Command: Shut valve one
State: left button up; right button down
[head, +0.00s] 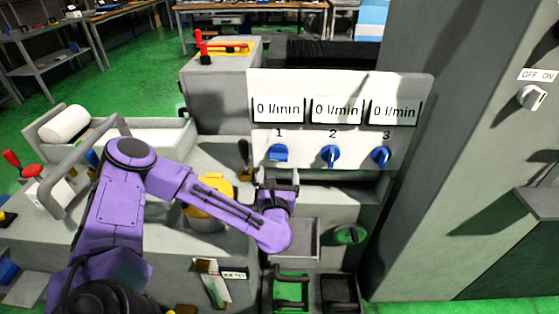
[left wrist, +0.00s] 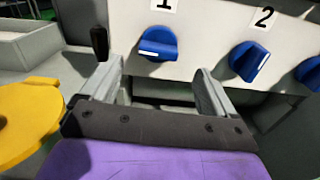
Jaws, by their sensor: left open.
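Valve one (head: 279,153) is a blue knob on the white panel (head: 340,90), under the number 1. Its handle lies about level, and its display (head: 278,110) reads 0 l/min. In the left wrist view valve one (left wrist: 158,43) shows just beyond my fingers, its white mark along the lower front edge. My left gripper (head: 281,178) is open and empty, just below valve one; its fingers also show in the left wrist view (left wrist: 160,75), spread to either side of the knob and apart from it. My right gripper is not in view.
Valve two (head: 330,156) and valve three (head: 381,157) are blue knobs to the right, turned differently from valve one. Their displays also read 0 l/min. A dark lever (left wrist: 99,42) and a yellow round part (left wrist: 27,120) stand left of my gripper. A grey cabinet stands at right.

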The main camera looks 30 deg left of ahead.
aim_at(278, 159)
pick_arm(q)
jog(key=p+x, duration=0.1)
jog(key=x, duration=0.5)
jog(key=shift+a+r, duration=0.15)
jog(key=shift+w+a, duration=0.15)
jog(key=shift+w, duration=0.3)
jog(key=shift+s, duration=0.1)
jog(key=c, duration=1)
